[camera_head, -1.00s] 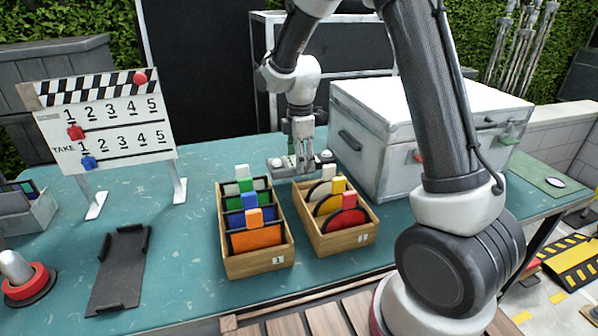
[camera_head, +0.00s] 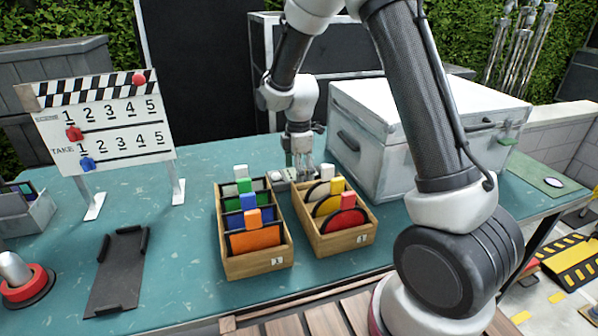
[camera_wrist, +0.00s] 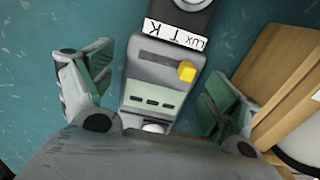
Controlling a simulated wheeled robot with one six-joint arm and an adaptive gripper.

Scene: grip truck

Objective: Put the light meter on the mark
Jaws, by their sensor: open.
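The light meter (camera_wrist: 152,95) is a grey device with a yellow knob, a white label strip reading LUX T K and a dark round part at its far end. In the wrist view it lies between the two spread green-padded fingers of my gripper (camera_wrist: 153,88), with gaps on both sides. In the head view the meter (camera_head: 281,177) shows only partly, behind the wooden boxes, with my gripper (camera_head: 300,172) over it. My gripper is open. A green plate with a white oval (camera_head: 553,182), perhaps the mark, lies at the table's right end.
Two wooden boxes of coloured filters, the left (camera_head: 258,264) and the right (camera_head: 345,243), stand just in front of the meter. A large grey case (camera_head: 380,150) stands close on the right. A clapperboard (camera_head: 105,125) and a dark tray (camera_head: 117,270) are at left.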

